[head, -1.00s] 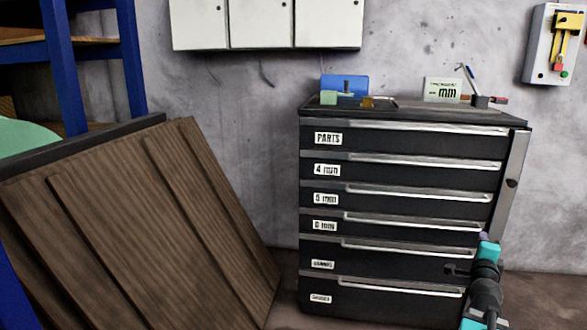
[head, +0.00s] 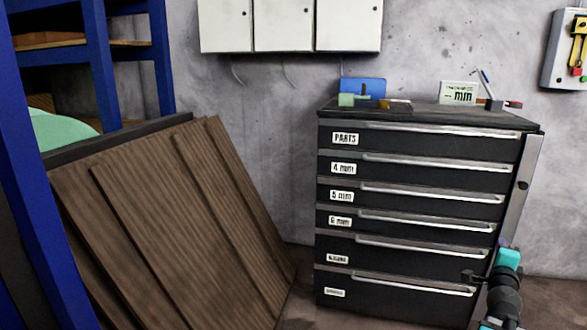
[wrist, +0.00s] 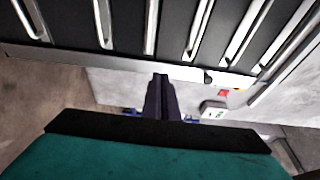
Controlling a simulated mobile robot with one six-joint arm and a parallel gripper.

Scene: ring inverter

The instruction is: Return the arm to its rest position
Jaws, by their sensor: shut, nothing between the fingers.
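My arm shows at the lower right of the head view, in front of the right side of the black drawer cabinet (head: 415,238). My gripper (head: 468,276) is a small dark shape beside the arm's turquoise and black links, pointing left. In the wrist view my gripper (wrist: 160,78) has its dark fingers together, with nothing between them. The cabinet's drawers with silver handles (wrist: 150,28) fill the top of that view. The fingertips appear apart from the cabinet, though the exact gap cannot be told.
Brown wooden panels (head: 175,235) lean at the left beside a blue shelf rack (head: 100,80). White wall cabinets (head: 285,25) hang above. A blue box (head: 363,87) and a sign (head: 459,93) stand on the cabinet. A switch box (head: 563,55) is on the right wall.

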